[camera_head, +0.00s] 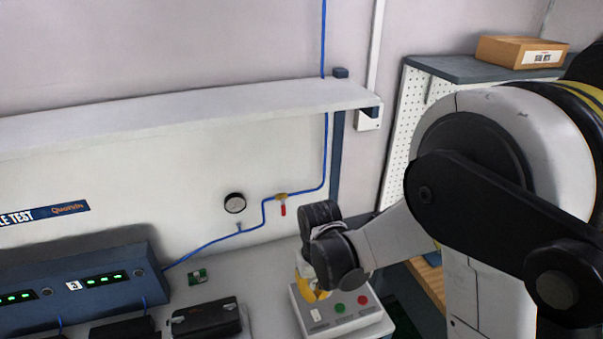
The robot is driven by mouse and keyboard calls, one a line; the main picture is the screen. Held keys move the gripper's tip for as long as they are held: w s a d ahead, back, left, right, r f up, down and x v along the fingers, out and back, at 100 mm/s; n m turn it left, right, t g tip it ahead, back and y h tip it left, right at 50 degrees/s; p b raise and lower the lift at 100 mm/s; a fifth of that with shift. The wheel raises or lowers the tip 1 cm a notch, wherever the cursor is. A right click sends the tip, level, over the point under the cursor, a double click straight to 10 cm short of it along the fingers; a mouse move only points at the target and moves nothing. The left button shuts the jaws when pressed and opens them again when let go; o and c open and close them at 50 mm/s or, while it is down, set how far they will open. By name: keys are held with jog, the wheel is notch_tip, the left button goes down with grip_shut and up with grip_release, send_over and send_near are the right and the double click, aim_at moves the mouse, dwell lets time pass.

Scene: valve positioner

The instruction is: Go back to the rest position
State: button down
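My arm reaches in from the right side of the head view, its black wrist hanging over the right end of the grey bench (257,282). My gripper (314,294) is at the wrist's lower end, mostly hidden behind the wrist. Some yellow shows there, just above or against the left part of a white control box (345,318). The box has a green button (339,308), a red button (362,300) and a white switch (315,314). I cannot tell whether the gripper is open or shut, or whether it touches the box.
A white shelf (180,108) runs above the bench. A blue air line with a gauge (234,203) and a red-handled valve (283,210) is on the back wall. A blue test unit (80,290) and a black device (206,319) are at left. A cardboard box (520,51) sits on a cabinet.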

jog(key=s+d+r+m+t+b, duration=0.1)
jog(key=s+d+r+t+b, duration=0.2)
jog(key=s+d+r+b, duration=0.1)
jog(key=s+d+r+m+t+b, duration=0.2)
jog(key=s+d+r+t+b, duration=0.2)
jog(key=d, duration=0.5)
jog(key=s+r+b, duration=0.1)
jog(key=s+b, duration=0.1)
jog(key=shift+s+d+r, duration=0.25)
jog(key=shift+s, duration=0.15)
